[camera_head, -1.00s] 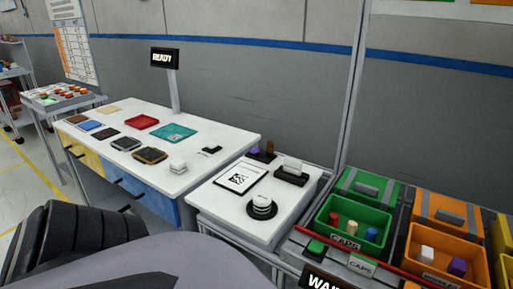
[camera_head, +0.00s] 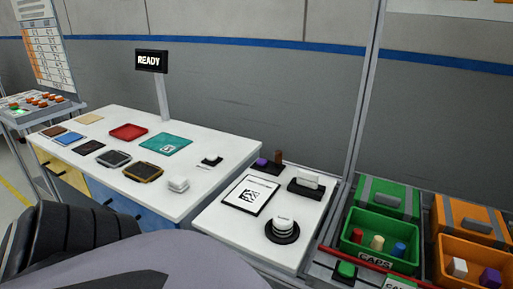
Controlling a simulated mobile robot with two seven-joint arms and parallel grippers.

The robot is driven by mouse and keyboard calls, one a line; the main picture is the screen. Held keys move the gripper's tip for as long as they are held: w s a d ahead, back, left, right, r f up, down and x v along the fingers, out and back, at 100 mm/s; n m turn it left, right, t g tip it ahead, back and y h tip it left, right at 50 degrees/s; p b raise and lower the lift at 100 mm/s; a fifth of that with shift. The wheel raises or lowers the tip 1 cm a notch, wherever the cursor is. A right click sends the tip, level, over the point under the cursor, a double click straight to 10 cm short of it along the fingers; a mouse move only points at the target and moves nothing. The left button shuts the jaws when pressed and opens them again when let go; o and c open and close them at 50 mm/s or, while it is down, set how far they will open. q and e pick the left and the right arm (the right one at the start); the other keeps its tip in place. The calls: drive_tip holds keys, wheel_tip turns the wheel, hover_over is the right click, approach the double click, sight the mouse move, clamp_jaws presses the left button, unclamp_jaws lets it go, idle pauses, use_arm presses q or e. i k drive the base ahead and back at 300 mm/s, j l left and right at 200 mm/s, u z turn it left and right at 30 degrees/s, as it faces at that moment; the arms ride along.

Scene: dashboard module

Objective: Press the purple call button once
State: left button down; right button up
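A small purple piece (camera_head: 262,162) sits on a dark base at the back of the small white table (camera_head: 215,222), beside a brown upright cylinder (camera_head: 278,157). It is too small to tell whether it is the call button. A purple block (camera_head: 489,279) also lies in the orange bin at the right. Neither of my grippers is in view. Only parts of my own arm or body fill the bottom left, and nothing is seen touching the purple piece.
The small table also holds a printed card (camera_head: 250,195), a white round stack on a black disc (camera_head: 282,231) and a white block on a black holder (camera_head: 306,184). A long white table (camera_head: 205,150) stands left. Green (camera_head: 352,247) and orange (camera_head: 445,247) bins stand right.

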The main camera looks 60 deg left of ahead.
sight(261, 161)
drive_tip(key=k+j, duration=0.1)
drive_tip(key=j, duration=0.4)
drive_tip(key=k+j, duration=0.1)
drive_tip(key=j, duration=0.4)
drive_tip(key=k+j, duration=0.1)
drive_tip(key=j, duration=0.45)
